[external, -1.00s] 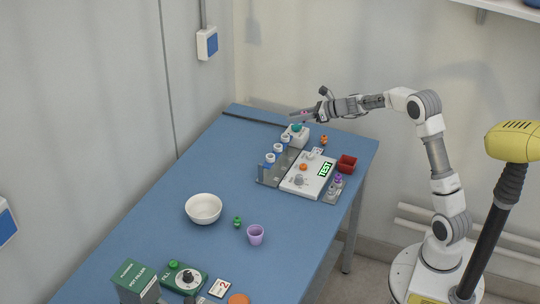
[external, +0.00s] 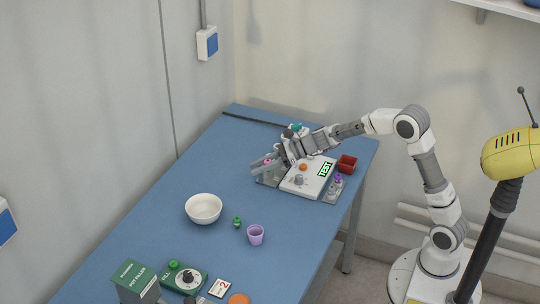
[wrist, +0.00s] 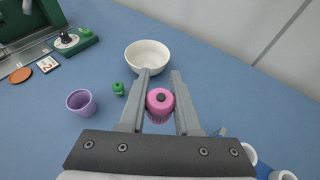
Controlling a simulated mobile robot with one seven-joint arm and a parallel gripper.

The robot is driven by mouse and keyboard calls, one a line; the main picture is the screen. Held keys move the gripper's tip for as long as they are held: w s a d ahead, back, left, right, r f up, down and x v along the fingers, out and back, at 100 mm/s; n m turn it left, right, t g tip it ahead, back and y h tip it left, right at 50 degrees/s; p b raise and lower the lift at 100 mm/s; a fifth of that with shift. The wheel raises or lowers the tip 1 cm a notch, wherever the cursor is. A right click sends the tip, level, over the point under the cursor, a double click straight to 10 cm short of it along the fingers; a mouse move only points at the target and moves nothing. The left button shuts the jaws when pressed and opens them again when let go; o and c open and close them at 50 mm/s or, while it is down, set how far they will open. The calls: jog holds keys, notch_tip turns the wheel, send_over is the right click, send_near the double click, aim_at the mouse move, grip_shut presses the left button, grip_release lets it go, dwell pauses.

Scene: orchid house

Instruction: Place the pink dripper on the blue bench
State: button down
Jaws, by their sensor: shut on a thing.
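The pink dripper (wrist: 160,104) is a small ribbed pink piece with a dark centre, held between the two fingers of my gripper (wrist: 160,88) in the wrist view. In the external view my gripper (external: 264,165) is above the blue bench (external: 165,215), over the left side of the white instrument; the dripper shows there only as a small pink spot (external: 267,161). The bench lies below the dripper, and it also fills much of the wrist view (wrist: 215,70). The exact height above it is hard to tell.
A white bowl (external: 203,209), a green dripper (external: 237,222) and a purple cup (external: 255,235) stand nearer on the bench. A green pot filler (external: 184,277) is at the front. The left middle is clear.

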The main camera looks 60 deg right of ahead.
jog(key=s+a+f+n+g+y+b, duration=0.1)
jog(key=s+a+f+n+y, duration=0.15)
jog(key=a, duration=0.65)
jog(key=s+a+f+n+g+y+b, duration=0.1)
jog(key=s+a+g, duration=0.15)
jog(key=a, duration=0.75)
jog(key=b, duration=0.4)
send_over(230, 267)
jog(key=shift+t, duration=0.25)
notch_tip(230, 267, down, 7)
jog(key=shift+d+f, duration=0.1)
jog(key=shift+d, duration=0.05)
jog(key=shift+a, duration=0.2)
jog(key=shift+f, duration=0.3)
jog(key=shift+f+b, duration=0.8)
jog(key=shift+f, duration=0.9)
jog(key=shift+f, duration=0.1)
jog(key=shift+f+b, duration=0.15)
jog(key=shift+b, duration=0.15)
jog(key=c, duration=0.9)
grip_release()
